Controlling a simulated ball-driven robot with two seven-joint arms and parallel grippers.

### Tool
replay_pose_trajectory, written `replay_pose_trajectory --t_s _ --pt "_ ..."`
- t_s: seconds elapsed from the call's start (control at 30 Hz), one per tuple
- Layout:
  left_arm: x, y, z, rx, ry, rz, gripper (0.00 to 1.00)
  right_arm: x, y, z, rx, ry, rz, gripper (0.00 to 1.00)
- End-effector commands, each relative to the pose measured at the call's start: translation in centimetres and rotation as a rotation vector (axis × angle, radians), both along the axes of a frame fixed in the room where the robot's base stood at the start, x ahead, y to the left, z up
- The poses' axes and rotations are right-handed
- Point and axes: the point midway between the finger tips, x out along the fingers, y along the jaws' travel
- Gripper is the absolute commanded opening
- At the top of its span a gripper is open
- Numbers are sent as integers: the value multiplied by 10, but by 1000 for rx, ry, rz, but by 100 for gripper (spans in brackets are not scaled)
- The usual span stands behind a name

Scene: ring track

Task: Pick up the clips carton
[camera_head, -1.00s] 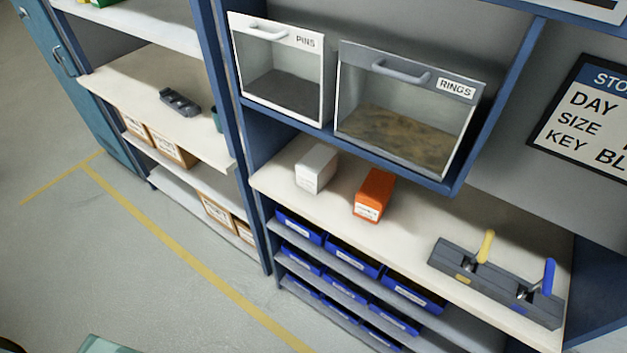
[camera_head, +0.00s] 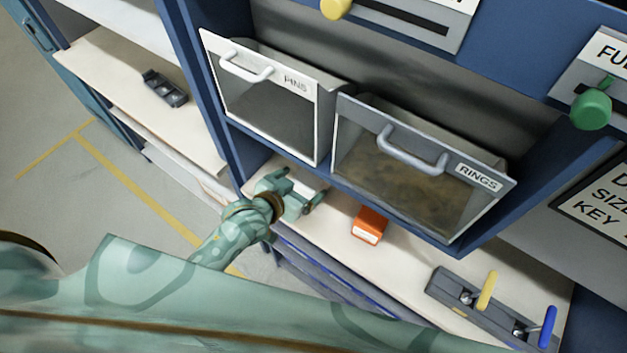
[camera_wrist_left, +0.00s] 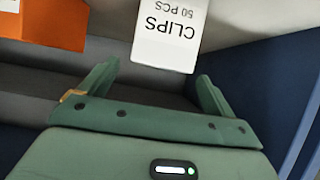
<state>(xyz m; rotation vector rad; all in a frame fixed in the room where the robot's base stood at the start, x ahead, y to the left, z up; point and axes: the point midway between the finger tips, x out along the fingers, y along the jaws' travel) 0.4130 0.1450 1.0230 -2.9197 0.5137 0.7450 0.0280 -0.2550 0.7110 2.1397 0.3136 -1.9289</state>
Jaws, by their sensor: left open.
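The clips carton (camera_wrist_left: 168,32) is white and shows upside down in the left wrist view, with "CLIPS 50 PCS" on its near face. It lies ahead of my left gripper (camera_wrist_left: 158,74), between the lines of its two spread fingers. The fingers are open and hold nothing. In the head view my left gripper (camera_head: 303,186) is at the shelf's front left part, below the PINS bin. It hides most of the white carton there. My right gripper is not in view.
An orange carton (camera_head: 369,225) stands to the right on the same shelf (camera_head: 405,254). The PINS bin (camera_head: 262,98) and RINGS bin (camera_head: 418,180) sit above. A grey block with yellow and blue levers (camera_head: 478,304) is farther right. A blue upright (camera_wrist_left: 257,95) shows in the wrist view.

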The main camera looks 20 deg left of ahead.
Motion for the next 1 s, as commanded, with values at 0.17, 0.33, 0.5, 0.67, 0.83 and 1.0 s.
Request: replay_pose_trajectory --t_s 0.17,0.33,0.5,0.67,0.83,1.0 --pt "13 -5 -7 1 1 0 90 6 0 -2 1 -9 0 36" --pt "36 -12 -17 0 0 0 90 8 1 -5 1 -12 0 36" --pt "54 -18 -28 2 0 0 90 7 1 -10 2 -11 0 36" --pt "56 -19 -29 1 1 0 90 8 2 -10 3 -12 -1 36" --pt "56 -19 -29 1 1 0 71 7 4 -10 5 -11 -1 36" --pt "56 -19 -29 2 0 0 36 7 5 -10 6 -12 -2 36"
